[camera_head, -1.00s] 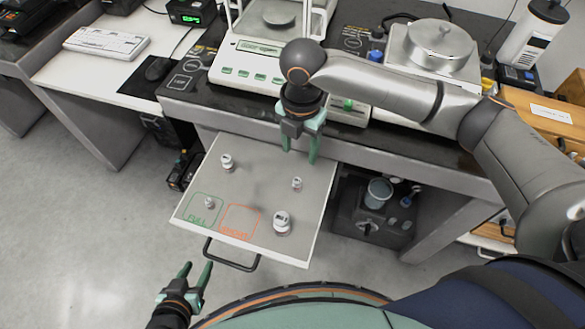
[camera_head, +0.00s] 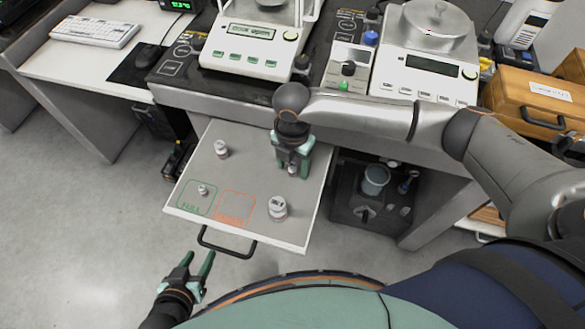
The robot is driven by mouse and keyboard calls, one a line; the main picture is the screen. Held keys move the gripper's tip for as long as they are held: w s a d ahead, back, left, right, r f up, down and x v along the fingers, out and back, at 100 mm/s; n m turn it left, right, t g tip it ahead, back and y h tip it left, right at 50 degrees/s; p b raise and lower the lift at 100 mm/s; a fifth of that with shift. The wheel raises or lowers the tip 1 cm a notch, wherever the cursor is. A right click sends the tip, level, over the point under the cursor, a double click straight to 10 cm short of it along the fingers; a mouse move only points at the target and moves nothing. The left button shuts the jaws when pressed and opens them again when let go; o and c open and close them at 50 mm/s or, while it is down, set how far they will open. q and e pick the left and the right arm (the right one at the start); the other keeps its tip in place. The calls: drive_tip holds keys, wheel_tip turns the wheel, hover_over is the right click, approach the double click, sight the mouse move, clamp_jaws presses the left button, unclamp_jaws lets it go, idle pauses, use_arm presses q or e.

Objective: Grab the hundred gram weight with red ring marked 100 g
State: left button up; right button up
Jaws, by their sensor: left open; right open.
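Several small metal weights stand on the pulled-out drawer tray (camera_head: 240,165). A small weight (camera_head: 292,169) with a faint reddish band is at my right gripper (camera_head: 292,171), between its fingertips; the fingers partly hide it. That gripper is open and points down. A larger weight (camera_head: 278,208) stands near the front right, another weight (camera_head: 221,149) at the back left, and a tiny one (camera_head: 203,190) in the green FULL square. Markings are too small to read, so I cannot confirm which is 100 g. My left gripper (camera_head: 198,260) is open and empty, in front of the tray.
An orange square (camera_head: 236,207) is printed beside the FULL square. The tray has a black handle (camera_head: 227,245). Balances (camera_head: 250,52) and (camera_head: 425,65) stand on the bench behind. A wooden case (camera_head: 535,100) is at the right. A dark box (camera_head: 370,200) stands below the bench.

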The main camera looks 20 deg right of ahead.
drive_tip(key=shift+c, duration=0.3)
clamp_jaws()
idle(0.3)
